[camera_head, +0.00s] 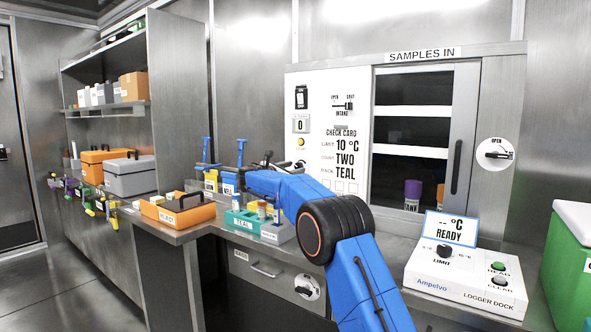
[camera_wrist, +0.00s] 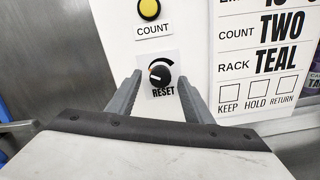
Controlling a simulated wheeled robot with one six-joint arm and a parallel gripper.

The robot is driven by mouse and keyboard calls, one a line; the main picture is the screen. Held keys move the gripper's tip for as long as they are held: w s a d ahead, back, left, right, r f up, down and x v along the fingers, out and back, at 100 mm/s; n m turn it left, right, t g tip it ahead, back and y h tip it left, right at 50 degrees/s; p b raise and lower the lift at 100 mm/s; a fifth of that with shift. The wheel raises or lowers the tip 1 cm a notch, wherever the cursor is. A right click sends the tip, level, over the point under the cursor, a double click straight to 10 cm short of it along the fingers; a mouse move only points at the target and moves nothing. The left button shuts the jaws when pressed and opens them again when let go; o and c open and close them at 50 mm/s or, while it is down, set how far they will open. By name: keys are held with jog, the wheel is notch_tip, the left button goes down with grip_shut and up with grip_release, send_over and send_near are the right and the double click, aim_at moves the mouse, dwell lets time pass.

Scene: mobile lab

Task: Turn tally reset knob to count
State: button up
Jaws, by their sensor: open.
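The tally reset knob (camera_wrist: 160,75) is a round black knob on a white plate. Its light pointer mark faces left, and the RESET label lies just below it. My gripper (camera_wrist: 162,80) is open, with one grey finger to each side of the knob in the wrist view. I cannot tell whether either finger touches it. The yellow COUNT button (camera_wrist: 149,9) sits above the knob. In the head view the tally window (camera_head: 300,124) reads 0, above the yellow button (camera_head: 301,142); my arm's end is near the panel.
The check card (camera_wrist: 262,45) is right of the knob. On the bench below are a teal rack (camera_head: 243,222), an orange tray (camera_head: 178,212) and blue-handled tools (camera_head: 206,150). A logger dock (camera_head: 465,275) stands at right, and a sliding glass hatch (camera_head: 412,140) is beside the panel.

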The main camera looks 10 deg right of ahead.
jog(key=v, duration=1.5)
jog(key=shift+s, duration=0.2)
jog(key=shift+a, duration=0.2)
jog(key=shift+d, duration=0.1)
jog(key=s+d+m+g+y, duration=0.2)
jog(key=s+d+m+g, duration=0.25)
jog(key=s+d, duration=0.9)
jog(key=s+d+f+m+g+y, duration=0.1)
jog(key=s+d+f+m+y, duration=0.2)
jog(key=s, duration=0.6)
jog(key=s+d+f+m+g, duration=0.1)
jog(key=s+d+f+m, duration=0.2)
jog(key=s+d, duration=0.45)
jog(key=s+a+f+m+y, duration=0.1)
jog(key=s+f+m, duration=0.3)
jog(key=s, duration=0.8)
jog(key=s+a+f+m+g+y, duration=0.1)
jog(key=s+f+m+y, duration=0.3)
jog(key=s+f, duration=0.5)
jog(key=s+a+f+m+y, duration=0.2)
jog(key=s+f+m, duration=0.3)
jog(key=s, duration=1.2)
jog(key=shift+a+f+y, duration=0.2)
jog(key=shift+f+y, duration=0.2)
jog(key=shift+f, duration=0.5)
